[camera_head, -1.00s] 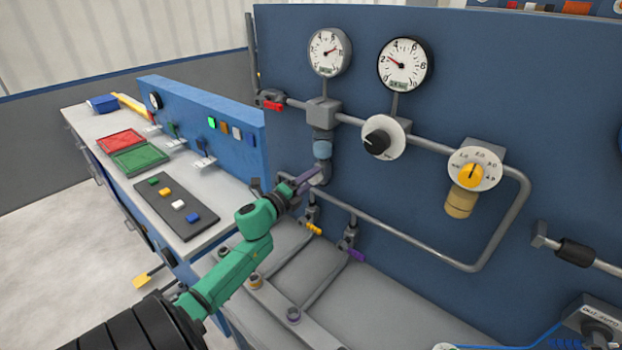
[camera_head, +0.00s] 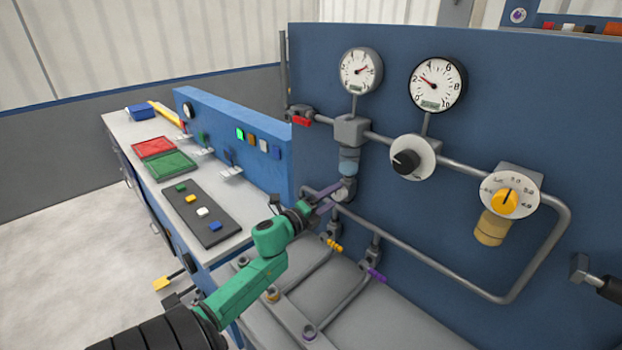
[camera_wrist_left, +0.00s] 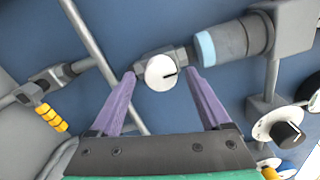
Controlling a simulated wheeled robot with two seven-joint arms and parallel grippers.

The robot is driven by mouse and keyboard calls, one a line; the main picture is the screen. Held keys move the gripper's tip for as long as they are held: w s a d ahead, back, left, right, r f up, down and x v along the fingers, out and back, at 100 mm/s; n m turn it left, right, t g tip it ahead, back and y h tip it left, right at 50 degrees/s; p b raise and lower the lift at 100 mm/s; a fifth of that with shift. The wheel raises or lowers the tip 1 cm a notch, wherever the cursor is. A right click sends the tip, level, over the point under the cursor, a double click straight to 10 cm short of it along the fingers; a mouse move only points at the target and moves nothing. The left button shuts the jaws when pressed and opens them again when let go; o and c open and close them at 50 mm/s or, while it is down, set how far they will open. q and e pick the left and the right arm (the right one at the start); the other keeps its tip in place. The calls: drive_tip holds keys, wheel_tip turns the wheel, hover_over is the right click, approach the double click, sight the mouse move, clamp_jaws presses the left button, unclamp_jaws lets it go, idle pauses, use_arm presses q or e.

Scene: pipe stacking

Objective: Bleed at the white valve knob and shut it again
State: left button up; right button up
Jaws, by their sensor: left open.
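The white valve knob (camera_wrist_left: 161,73) is a round disc with a dark pointer line, on a grey fitting below the blue-ringed filter bowl (camera_wrist_left: 205,48). In the head view the filter bowl (camera_head: 348,162) hangs under the pipe, and the knob is too small and covered to make out clearly. My left gripper (camera_head: 338,194) is at this fitting. In the left wrist view my left gripper (camera_wrist_left: 161,77) is open, with one purple finger on each side of the knob. I cannot tell if a fingertip touches it.
Two gauges (camera_head: 360,71) (camera_head: 437,84), a black-knobbed dial (camera_head: 412,158) and a yellow-knobbed dial (camera_head: 508,194) are on the blue panel (camera_head: 480,120). Yellow (camera_head: 331,244) and purple (camera_head: 375,274) handled valves sit below my gripper. A bench (camera_head: 131,122) with trays stands left.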

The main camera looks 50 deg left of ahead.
use_arm(q)
drive_tip(key=s+b, duration=0.2)
drive_tip(key=s, duration=1.1)
drive_tip(key=shift+b, duration=0.4)
drive_tip(key=shift+d, duration=0.1)
